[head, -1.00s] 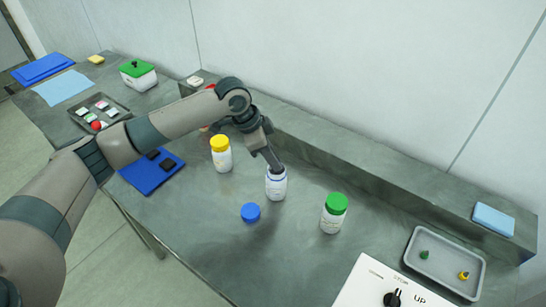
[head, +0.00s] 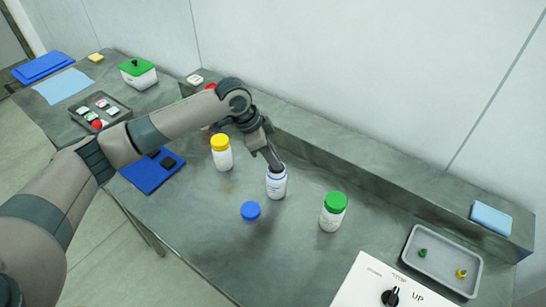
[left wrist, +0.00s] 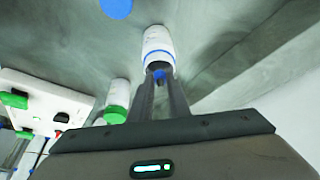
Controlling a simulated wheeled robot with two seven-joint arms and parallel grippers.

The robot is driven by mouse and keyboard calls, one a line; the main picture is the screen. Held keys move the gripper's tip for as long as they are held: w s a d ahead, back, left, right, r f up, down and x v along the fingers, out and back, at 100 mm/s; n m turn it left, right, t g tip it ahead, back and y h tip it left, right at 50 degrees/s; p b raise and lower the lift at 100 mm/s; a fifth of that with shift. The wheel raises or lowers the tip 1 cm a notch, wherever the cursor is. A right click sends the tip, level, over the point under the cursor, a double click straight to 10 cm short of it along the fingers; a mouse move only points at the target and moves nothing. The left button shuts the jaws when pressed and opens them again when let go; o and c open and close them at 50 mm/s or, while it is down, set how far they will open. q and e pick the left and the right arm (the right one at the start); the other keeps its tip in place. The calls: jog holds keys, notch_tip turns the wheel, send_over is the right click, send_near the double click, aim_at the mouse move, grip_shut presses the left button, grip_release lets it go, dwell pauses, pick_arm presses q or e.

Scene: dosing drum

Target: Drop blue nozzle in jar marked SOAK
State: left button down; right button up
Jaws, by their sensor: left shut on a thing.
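An open white jar with a blue band (head: 276,186) stands upright on the bench; its label is too small to read. It also shows in the left wrist view (left wrist: 157,42). My left gripper (head: 278,167) points down at the jar's mouth. In the left wrist view its fingers are shut on the small blue nozzle (left wrist: 159,75), which shows between the tips at the jar's opening. I cannot tell how deep the tips are. A blue lid (head: 250,210) lies on the bench just left of the jar. My right gripper is not in view.
A yellow-capped jar (head: 221,152) stands behind left and a green-capped jar (head: 333,212) to the right. A raised ledge (head: 400,186) runs behind.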

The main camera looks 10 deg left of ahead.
pick_arm(q)
jog(key=shift+p, duration=0.45)
dwell(0.3)
dwell(0.4)
jog(key=c, duration=2.1)
grip_release()
jog(key=o, duration=1)
